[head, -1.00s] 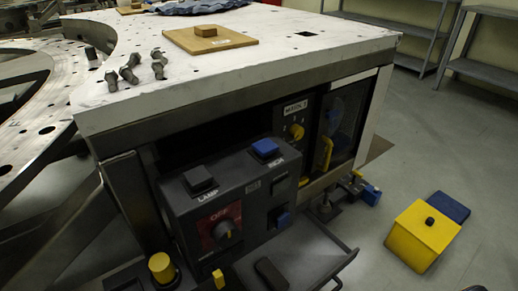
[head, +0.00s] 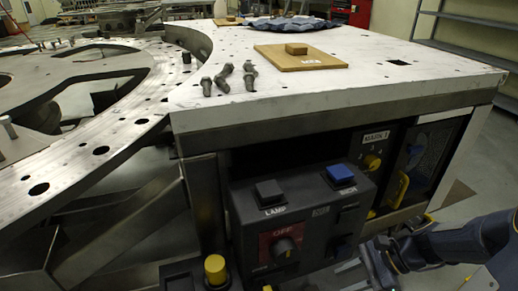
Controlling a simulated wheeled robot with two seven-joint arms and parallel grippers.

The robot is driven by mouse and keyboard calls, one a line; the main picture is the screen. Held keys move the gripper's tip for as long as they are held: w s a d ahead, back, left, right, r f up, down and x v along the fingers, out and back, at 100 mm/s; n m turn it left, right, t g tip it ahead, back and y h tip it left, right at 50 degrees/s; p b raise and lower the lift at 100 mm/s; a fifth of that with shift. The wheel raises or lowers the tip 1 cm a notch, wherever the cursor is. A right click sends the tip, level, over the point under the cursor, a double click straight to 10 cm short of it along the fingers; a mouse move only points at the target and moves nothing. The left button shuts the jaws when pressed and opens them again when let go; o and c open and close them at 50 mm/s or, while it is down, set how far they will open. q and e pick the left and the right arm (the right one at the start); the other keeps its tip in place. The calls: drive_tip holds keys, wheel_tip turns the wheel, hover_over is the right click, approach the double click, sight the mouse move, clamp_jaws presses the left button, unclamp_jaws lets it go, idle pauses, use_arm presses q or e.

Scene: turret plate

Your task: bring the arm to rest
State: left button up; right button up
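My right arm (head: 465,240) reaches in from the lower right edge in the head view. Its gripper (head: 378,262) is low, just right of the dark control box (head: 305,215) and below the table's edge. The gripper is small and dark against the cluttered background, so I cannot tell whether its fingers are apart or hold anything. My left gripper is not in view.
The white table (head: 350,90) bears several grey bolts (head: 250,77) and a wooden board (head: 300,58) with a small block (head: 297,48). A yellow knob (head: 215,269) stands left of the control box. Grey shelves (head: 470,42) stand at the back right.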

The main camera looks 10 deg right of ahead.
drive_tip(key=s+a+r+n+t+h, duration=0.2)
drive_tip(key=s+a+r+n+h, duration=0.25)
drive_tip(key=n, duration=0.45)
drive_tip(key=s+a+r+n+t+h, duration=0.1)
drive_tip(key=s+a+r+n, duration=0.2)
drive_tip(key=a+r+n, duration=0.35)
wheel_tip(320, 180, up, 32)
drive_tip(key=d+n+p, duration=0.1)
drive_tip(key=n+p, duration=0.1)
drive_tip(key=p, duration=3)
drive_tip(key=shift+w+d+f, duration=0.15)
drive_tip(key=shift+d, duration=0.1)
drive_tip(key=shift+n, duration=0.25)
drive_tip(key=shift+d, duration=0.1)
